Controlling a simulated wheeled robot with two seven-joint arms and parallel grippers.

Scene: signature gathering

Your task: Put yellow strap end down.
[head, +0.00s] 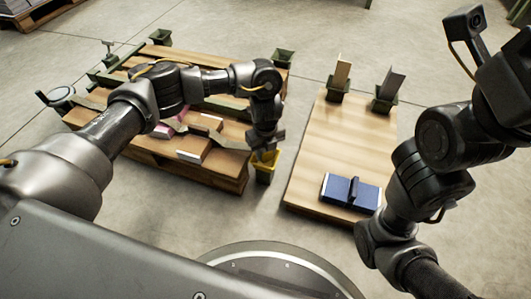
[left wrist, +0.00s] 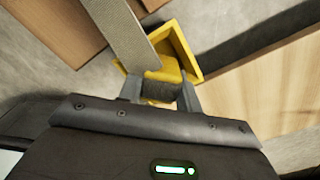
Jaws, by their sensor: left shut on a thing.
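My left gripper (head: 264,150) reaches down at the right end of the left wooden platform, just above a small yellow bin (head: 265,168). The strap runs from the top of that view down to the fingers. The yellow bin (left wrist: 185,48) lies beyond the fingers, with the strap partly covering it. Whether the held end touches the bin is unclear. My right arm rises at the right, but its fingertips are not visible.
The left platform (head: 225,180) carries boxes and straps, with green bins (head: 283,58) at its edges. A right wooden platform (head: 330,150) bears a dark blue book-like object (head: 350,191) and two dark holders (head: 337,88) at its far end. Concrete floor separates the platforms.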

